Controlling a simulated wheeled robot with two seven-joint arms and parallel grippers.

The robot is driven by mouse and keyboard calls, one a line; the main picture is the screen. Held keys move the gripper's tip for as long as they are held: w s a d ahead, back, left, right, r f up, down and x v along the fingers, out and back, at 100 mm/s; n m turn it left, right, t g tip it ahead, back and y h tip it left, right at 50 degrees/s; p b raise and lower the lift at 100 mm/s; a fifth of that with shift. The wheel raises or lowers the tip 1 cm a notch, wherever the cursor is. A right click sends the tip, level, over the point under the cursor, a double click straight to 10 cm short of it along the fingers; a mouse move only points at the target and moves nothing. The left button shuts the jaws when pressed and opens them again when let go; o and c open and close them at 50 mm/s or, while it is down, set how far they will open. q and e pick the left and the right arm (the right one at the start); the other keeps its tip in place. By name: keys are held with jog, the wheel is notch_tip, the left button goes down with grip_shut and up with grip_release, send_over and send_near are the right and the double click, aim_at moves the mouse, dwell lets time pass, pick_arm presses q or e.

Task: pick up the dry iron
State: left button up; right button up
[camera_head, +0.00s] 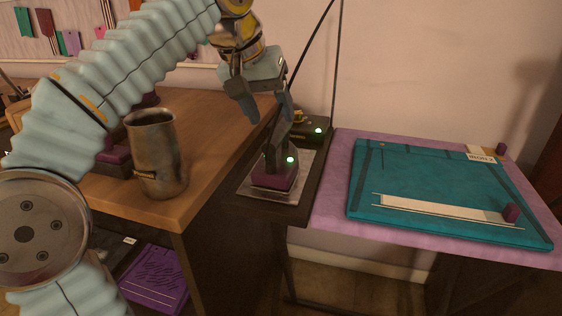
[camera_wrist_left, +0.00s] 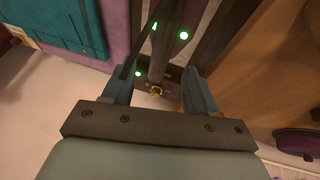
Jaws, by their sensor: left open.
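The dry iron (camera_head: 273,179) has a purple body, a dark upright handle and a lit green lamp. It stands on a pale metal plate (camera_head: 262,196) on the narrow dark stand between the two tables. My left gripper (camera_head: 268,112) is open, pointing down above the iron. In the left wrist view the open fingers (camera_wrist_left: 158,88) are on either side of a dark bar, which looks like the iron's handle (camera_wrist_left: 162,55). Whether they touch it I cannot tell. My right gripper is not in view.
A dark box (camera_head: 310,132) with a green lamp and brass knob sits behind the iron, with a thin cord or rod rising nearby. A metal mug (camera_head: 156,155) stands on the wooden table (camera_head: 205,180) at left.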

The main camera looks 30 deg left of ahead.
aim_at(277, 129)
pick_arm(q)
jog(key=x, duration=0.6)
jog(key=shift+w+f+b, duration=0.15)
jog(key=shift+f+b, duration=0.2)
jog(key=shift+b, duration=0.05)
grip_shut()
jog(key=shift+r, duration=0.15)
dwell(0.9)
